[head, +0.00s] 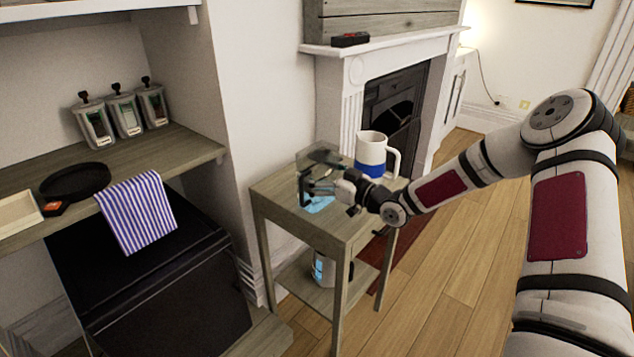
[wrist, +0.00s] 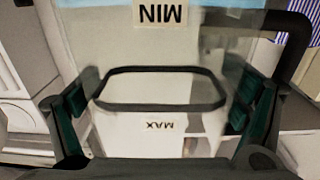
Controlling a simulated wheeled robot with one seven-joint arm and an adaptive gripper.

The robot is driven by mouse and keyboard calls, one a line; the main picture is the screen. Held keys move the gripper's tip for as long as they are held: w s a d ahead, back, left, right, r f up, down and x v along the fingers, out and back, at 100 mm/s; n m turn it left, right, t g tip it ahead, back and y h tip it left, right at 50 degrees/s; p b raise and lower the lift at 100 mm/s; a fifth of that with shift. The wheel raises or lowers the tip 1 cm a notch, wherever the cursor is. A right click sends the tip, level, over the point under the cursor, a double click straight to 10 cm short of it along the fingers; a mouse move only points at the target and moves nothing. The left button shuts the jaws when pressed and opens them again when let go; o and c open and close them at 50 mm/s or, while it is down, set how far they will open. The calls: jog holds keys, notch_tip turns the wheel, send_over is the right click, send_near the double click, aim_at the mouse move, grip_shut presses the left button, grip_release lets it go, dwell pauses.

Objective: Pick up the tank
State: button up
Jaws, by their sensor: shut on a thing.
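The tank (head: 322,157) is a clear container with a dark handle and a bluish lower part, at the top of the small wooden side table (head: 275,190) in the head view. I cannot tell whether the tank's base touches the tabletop.
A white and blue mug (head: 371,152) stands close behind my gripper on the side table. A white container (head: 322,268) is on its lower shelf. At left, a counter holds several canisters (head: 124,112), a black round tray (head: 75,182) and a striped towel (head: 138,212). Floor at right is clear.

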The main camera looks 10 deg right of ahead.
aim_at(309, 156)
jog(key=shift+r, duration=0.15)
notch_tip(309, 156, up, 3)
jog(key=shift+r+p, duration=0.2)
jog(key=shift+p, duration=0.3)
jog(key=r+p+v, duration=0.1)
jog(key=p+v, duration=0.2)
jog(key=v, duration=1.3)
jog(key=s+a+n+g+y, duration=0.4)
jog(key=s+a, duration=0.5)
jog(key=s, duration=0.2)
notch_tip(309, 156, up, 7)
jog(key=m+t+h+p, duration=0.5)
jog(key=p, duration=0.9)
jog(key=shift+h, duration=0.4)
